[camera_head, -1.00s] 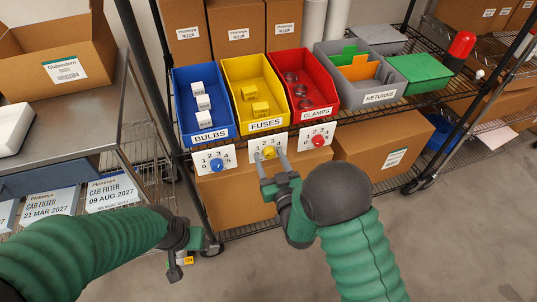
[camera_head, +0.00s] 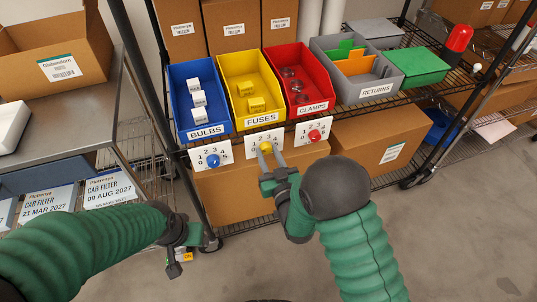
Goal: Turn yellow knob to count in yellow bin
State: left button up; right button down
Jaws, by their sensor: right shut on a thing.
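The yellow knob (camera_head: 266,147) sits on a white numbered dial plate (camera_head: 252,139) below the yellow bin (camera_head: 235,118). The fingers hide part of the dial, so I cannot tell exactly which number the knob points at. My left gripper (camera_head: 177,262) hangs low at the left, away from the dials; its finger gap cannot be made out.
A blue bin (camera_head: 189,133) with white blocks and a blue knob (camera_head: 213,160) are to the left. A red bin (camera_head: 307,105) and a red knob (camera_head: 314,135) are to the right. A grey RETURNS bin (camera_head: 383,99) stands further right. Cardboard boxes (camera_head: 225,190) sit below the dials.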

jog(key=shift+r+m, duration=0.1)
jog(key=shift+m, duration=0.2)
jog(key=m, duration=0.3)
jog(key=shift+b, duration=0.4)
jog(key=shift+m, duration=2)
jog(key=shift+r, duration=0.1)
jog(key=c, duration=1)
grip_release()
jog(key=shift+a, duration=0.1)
